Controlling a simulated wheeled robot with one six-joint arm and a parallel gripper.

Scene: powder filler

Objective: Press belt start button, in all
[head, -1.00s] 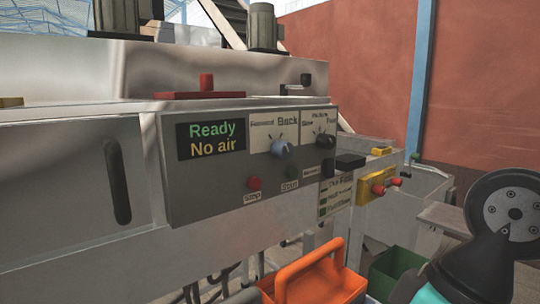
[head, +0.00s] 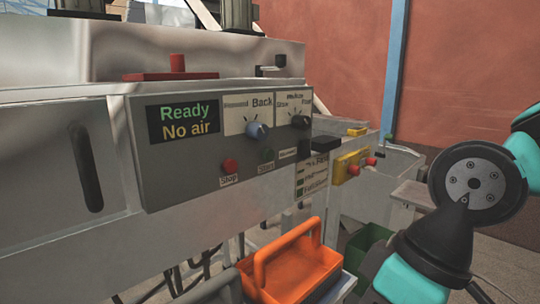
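The grey control panel (head: 200,195) is on the front of the machine, at the centre left of the head view. Its display (head: 183,123) reads "Ready" and "No air". A blue-grey knob (head: 257,131) and a black knob (head: 300,121) are above. Parts of my arm show at the right, apart from the panel. My gripper's fingers are not in view.
An orange toolbox (head: 300,270) stands below the panel, with a green bin (head: 368,246) behind it. A yellow box with red buttons (head: 346,168) and a black block (head: 326,146) stick out right of the panel.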

